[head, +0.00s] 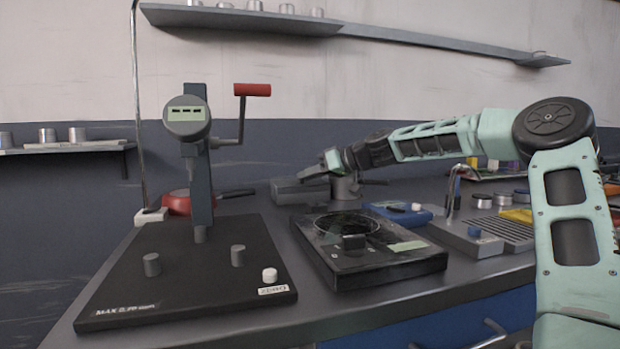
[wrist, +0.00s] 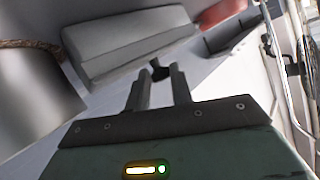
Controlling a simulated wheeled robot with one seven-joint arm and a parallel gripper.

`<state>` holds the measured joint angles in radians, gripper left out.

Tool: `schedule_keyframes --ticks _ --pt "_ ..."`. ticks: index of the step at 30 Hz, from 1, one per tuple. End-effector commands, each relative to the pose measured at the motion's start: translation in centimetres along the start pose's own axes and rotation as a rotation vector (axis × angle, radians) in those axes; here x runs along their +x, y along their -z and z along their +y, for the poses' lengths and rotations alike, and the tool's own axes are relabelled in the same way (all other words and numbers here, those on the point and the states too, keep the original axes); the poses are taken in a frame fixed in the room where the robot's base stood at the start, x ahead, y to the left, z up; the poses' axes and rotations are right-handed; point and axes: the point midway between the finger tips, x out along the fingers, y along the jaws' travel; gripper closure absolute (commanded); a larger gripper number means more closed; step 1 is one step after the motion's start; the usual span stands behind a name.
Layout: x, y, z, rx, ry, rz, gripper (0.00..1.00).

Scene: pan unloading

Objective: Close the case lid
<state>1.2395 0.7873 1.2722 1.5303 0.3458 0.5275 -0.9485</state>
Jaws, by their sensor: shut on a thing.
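The grey case (head: 298,190) sits at the back of the counter, left of a metal pot. In the wrist view a long grey box-like body, which looks like the case (wrist: 140,42), lies just beyond my fingertips. I cannot tell how far its lid is open. My gripper (head: 332,162) is above the case's right end in the head view. In the wrist view my gripper (wrist: 158,80) is shut on a small dark piece (wrist: 160,70) between its fingertips. I cannot tell whether this piece belongs to the case.
The metal pot (wrist: 35,95) stands close on the left in the wrist view. A red pan (head: 177,203) is left of the case. A black hot plate (head: 390,262) and a dark press stand (head: 130,290) fill the front. A blue device (head: 392,212) is to the right.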

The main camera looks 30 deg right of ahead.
Motion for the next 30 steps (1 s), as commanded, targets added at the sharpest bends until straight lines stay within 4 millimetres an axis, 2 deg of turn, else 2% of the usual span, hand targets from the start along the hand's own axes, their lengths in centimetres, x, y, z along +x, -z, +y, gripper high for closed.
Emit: schedule_keyframes --ticks 1,17,18,19,20,30 --pt "0.26 -1.21 0.10 0.004 0.007 -0.018 1.00" --pt "0.29 -1.55 0.19 0.005 0.008 -0.022 1.00" --pt "0.29 -1.55 0.19 0.005 0.008 -0.022 0.66" --pt "0.29 -1.56 0.19 0.005 0.008 -0.022 0.58" --pt "0.29 -1.56 0.20 0.005 0.008 -0.022 0.55" --pt "0.10 -1.56 0.34 0.008 0.005 -0.019 0.55"
